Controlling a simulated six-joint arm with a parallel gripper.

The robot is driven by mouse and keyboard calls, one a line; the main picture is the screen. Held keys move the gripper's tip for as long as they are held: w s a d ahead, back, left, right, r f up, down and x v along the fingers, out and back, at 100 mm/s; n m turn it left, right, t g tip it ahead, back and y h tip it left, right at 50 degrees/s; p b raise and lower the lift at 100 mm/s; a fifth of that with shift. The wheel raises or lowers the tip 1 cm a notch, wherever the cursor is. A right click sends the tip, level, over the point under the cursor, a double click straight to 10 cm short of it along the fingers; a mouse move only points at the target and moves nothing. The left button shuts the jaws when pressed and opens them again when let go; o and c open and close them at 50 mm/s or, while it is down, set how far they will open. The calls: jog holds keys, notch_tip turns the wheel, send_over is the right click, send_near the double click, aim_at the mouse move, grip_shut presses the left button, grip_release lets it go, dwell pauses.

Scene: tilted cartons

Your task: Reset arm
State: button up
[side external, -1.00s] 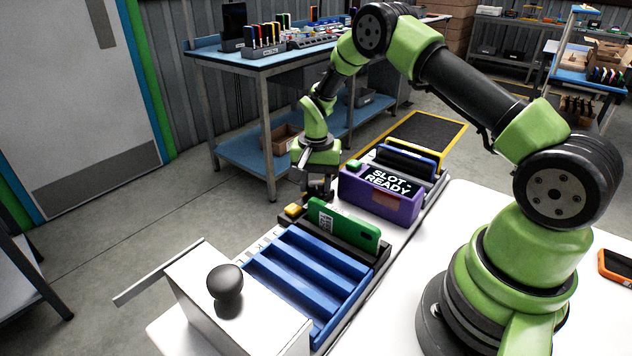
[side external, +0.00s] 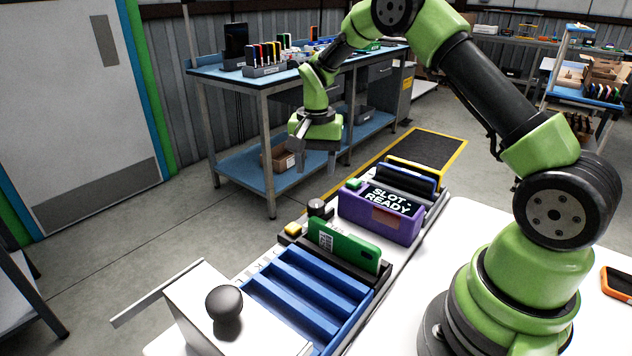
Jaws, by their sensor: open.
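My gripper (side external: 316,160) hangs at the end of my green and black arm, above and behind the row of fixtures. Its two fingers are apart with nothing between them. Below it is a black knob (side external: 317,208) beside a yellow button (side external: 292,229). A green phone-like case (side external: 343,245) leans tilted in a black holder, just behind a blue slotted rack (side external: 305,290). A purple box (side external: 380,215) with a "SLOT-READY" display stands behind the green case.
A white box with a black ball knob (side external: 224,304) stands at the front left. An orange-edged device (side external: 617,287) lies on the white table at the right. A blue workbench (side external: 270,66) stands behind. The air around my gripper is clear.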

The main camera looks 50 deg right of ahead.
jog(key=shift+r, duration=0.45)
jog(key=s+a+r+n+t, duration=0.2)
jog(key=s+a+r, duration=0.1)
jog(key=r, duration=0.4)
jog(key=s+a+r+n+t, duration=0.1)
jog(key=s+a+r, duration=0.25)
jog(key=r, duration=0.35)
jog(key=s+a+r+n+t+y, duration=0.1)
jog(key=s+a+r+n+t, duration=0.1)
jog(key=s, duration=0.6)
jog(key=s+a+r+n+t+y, duration=0.1)
jog(key=s+a+r+n+t, duration=0.1)
jog(key=s, duration=0.6)
jog(key=shift+s+a+n, duration=0.2)
jog(key=shift+a+n, duration=0.3)
jog(key=shift+a, duration=0.45)
